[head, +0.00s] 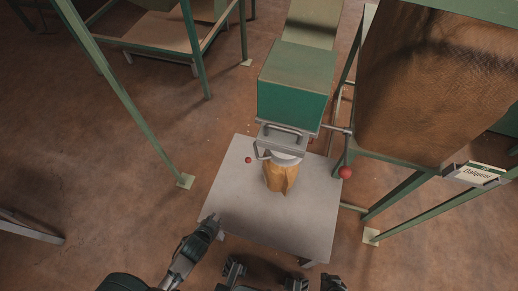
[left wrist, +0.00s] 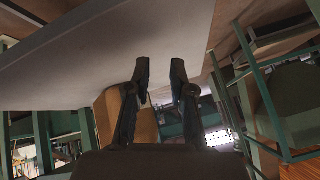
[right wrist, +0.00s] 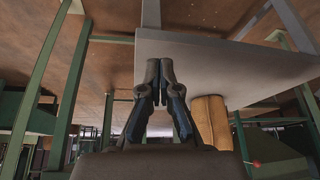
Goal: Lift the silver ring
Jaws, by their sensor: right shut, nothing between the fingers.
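A silver metal band (head: 285,158) shows around the top of a tan paper bag (head: 281,178), under the spout of a green hopper; I take it to be the silver ring. The bag stands on a grey table (head: 240,205). My left gripper (head: 212,221) is near the table's left front edge, away from the bag. In the left wrist view its fingers (left wrist: 162,82) are apart and empty, with the bag (left wrist: 112,118) beyond. My right gripper (right wrist: 163,90) is shut and empty in the right wrist view; the bag (right wrist: 211,122) stands apart from it. No ring shows clearly in either wrist view.
The green hopper (head: 292,95) with a metal handle overhangs the bag. A red ball (head: 248,160) shows left of the bag and another (head: 345,172) by the right frame. A large brown sack (head: 435,80) fills the green frame at right.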

